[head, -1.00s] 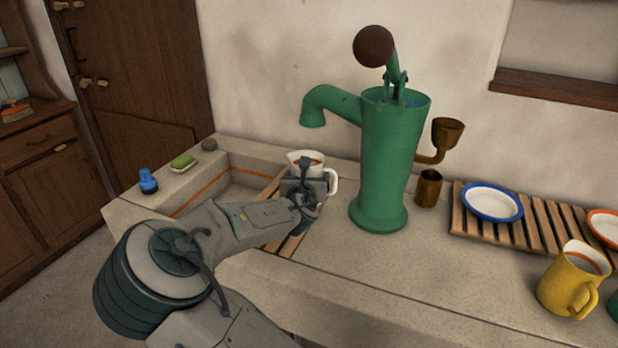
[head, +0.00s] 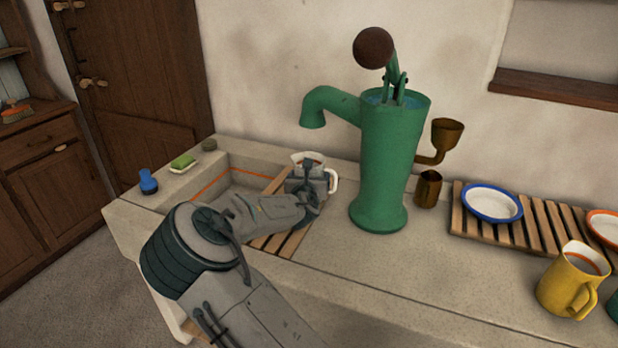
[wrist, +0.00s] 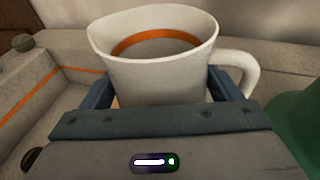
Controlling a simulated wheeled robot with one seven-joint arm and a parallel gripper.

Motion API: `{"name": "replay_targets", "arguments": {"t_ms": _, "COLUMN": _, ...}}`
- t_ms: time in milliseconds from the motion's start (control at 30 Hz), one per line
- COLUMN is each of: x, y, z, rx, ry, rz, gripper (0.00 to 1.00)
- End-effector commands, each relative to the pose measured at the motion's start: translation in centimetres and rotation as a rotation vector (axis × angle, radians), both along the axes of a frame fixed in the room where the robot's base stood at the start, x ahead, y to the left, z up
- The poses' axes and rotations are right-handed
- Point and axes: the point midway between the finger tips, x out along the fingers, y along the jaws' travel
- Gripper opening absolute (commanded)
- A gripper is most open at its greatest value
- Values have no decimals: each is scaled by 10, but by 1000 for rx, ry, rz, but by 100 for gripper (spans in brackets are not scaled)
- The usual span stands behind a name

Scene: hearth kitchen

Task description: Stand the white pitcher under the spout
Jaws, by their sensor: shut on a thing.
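The white pitcher (head: 309,160) has an orange band inside its rim and stands upright below the green pump's spout (head: 313,124). In the wrist view the pitcher (wrist: 150,80) sits between my two fingers, with its handle to the right and its lip to the left. My gripper (wrist: 160,95) is shut on the pitcher's body. In the head view my gripper (head: 312,180) hides the pitcher's lower part. I cannot tell whether its base touches the slatted rack (head: 280,240). The green pump (head: 386,165) stands to the right of the pitcher.
A stone sink basin (head: 235,182) lies left of the rack. A blue bottle (head: 148,181) and a green soap (head: 182,161) are on its far-left edge. A brass cup (head: 428,190) stands beside the pump. A yellow pitcher (head: 573,282) stands at right. The front counter is clear.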

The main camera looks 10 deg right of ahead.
Motion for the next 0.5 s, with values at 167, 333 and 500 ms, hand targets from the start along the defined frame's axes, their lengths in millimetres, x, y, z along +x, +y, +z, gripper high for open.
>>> {"name": "replay_targets", "arguments": {"t_ms": 167, "x": 0, "y": 0, "z": -3, "rx": -1, "ry": 0, "rz": 0, "gripper": 100}}
{"name": "replay_targets", "arguments": {"t_ms": 333, "x": 0, "y": 0, "z": -3, "rx": 0, "ry": 0, "rz": 0, "gripper": 100}}
{"name": "replay_targets", "arguments": {"t_ms": 500, "x": 0, "y": 0, "z": 2, "rx": 1, "ry": 0, "rz": 0, "gripper": 100}}
